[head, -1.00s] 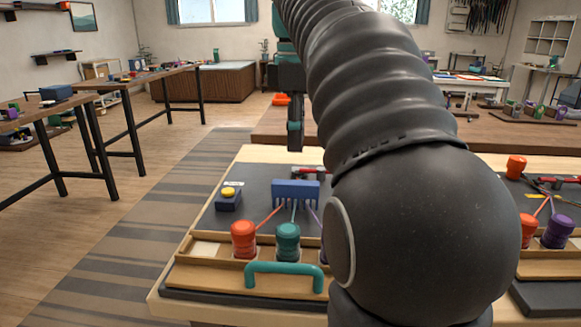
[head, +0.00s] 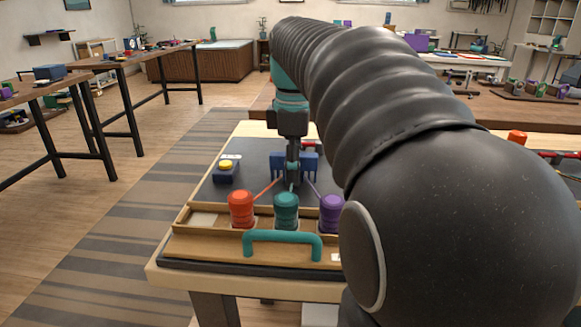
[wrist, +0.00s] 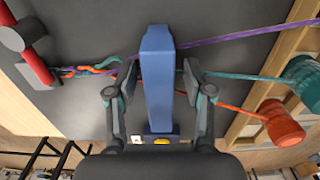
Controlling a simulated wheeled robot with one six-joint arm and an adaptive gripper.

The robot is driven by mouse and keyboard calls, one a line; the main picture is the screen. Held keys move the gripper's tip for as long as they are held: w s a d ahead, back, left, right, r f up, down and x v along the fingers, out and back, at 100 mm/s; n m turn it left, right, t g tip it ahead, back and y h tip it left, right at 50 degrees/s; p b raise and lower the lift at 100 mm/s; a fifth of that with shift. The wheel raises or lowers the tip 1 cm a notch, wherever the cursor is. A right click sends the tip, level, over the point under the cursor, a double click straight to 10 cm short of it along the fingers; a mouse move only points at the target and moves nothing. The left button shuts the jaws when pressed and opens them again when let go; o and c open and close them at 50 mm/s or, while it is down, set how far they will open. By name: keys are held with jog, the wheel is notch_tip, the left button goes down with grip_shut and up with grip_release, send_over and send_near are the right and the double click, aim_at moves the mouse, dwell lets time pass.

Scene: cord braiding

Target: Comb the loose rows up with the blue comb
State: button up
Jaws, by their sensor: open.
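The blue comb (head: 310,164) is on the dark board, and my gripper (head: 292,178) is down at it, covering its middle in the head view. In the wrist view the comb (wrist: 158,75) lies between the two spread fingers of my gripper (wrist: 160,82), with a gap on both sides. Purple (wrist: 235,37), teal (wrist: 238,76) and red (wrist: 227,106) cords pass by the comb. They cross in a loose twist (wrist: 92,69) beside a red-handled clamp (wrist: 35,64). The cords run to red (head: 241,208), teal (head: 286,209) and purple (head: 331,213) bobbins.
A blue box with a yellow button (head: 226,167) stands left of the comb. A teal handle (head: 282,238) is at the board's front edge. My arm hides the board's right part.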

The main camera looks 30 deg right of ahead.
grip_shut()
jog(key=shift+w+d, duration=0.1)
dwell(0.4)
jog(key=shift+w+d+p, duration=0.35)
jog(key=shift+w+d, duration=0.05)
jog(key=shift+w, duration=0.2)
jog(key=shift+w+d+p, duration=0.35)
jog(key=shift+w+d, duration=0.05)
jog(key=shift+w, duration=0.2)
notch_tip(320, 180, up, 9)
jog(key=shift+s+a, duration=0.3)
jog(key=shift+s, duration=0.1)
dwell(0.7)
